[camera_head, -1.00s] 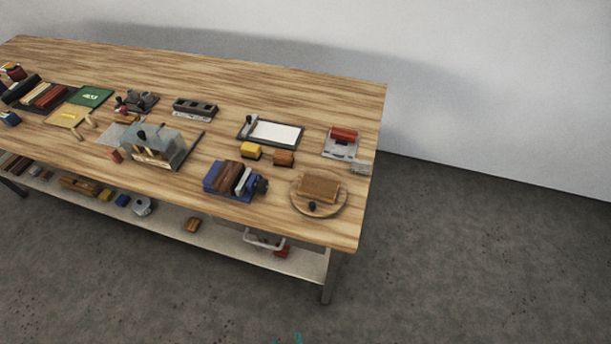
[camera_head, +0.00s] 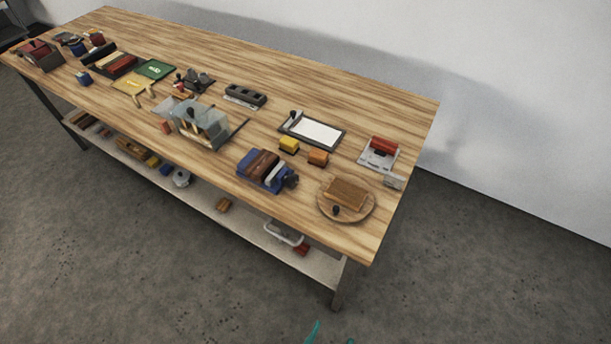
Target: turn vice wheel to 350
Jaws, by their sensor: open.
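What looks like the vice is a blue-bodied block (camera_head: 246,162) near the front edge of the wooden table, with a brown piece and a pale grey plate in it. A small dark knob or wheel (camera_head: 291,181) sits at its right end; any scale or number on it is too small to read. My gripper (camera_head: 332,338) shows only as two teal fingertips at the bottom edge, set apart with nothing seen between them. It is in front of the table, well away from the vice. The rest of my gripper is out of the picture.
A round wooden board (camera_head: 361,213) with a brown block stands right of the vice. Yellow (camera_head: 289,144) and orange (camera_head: 318,158) blocks lie behind it, and a clear-covered fixture (camera_head: 201,128) stands left. A lower shelf (camera_head: 252,226) holds several items. Floor in front is clear.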

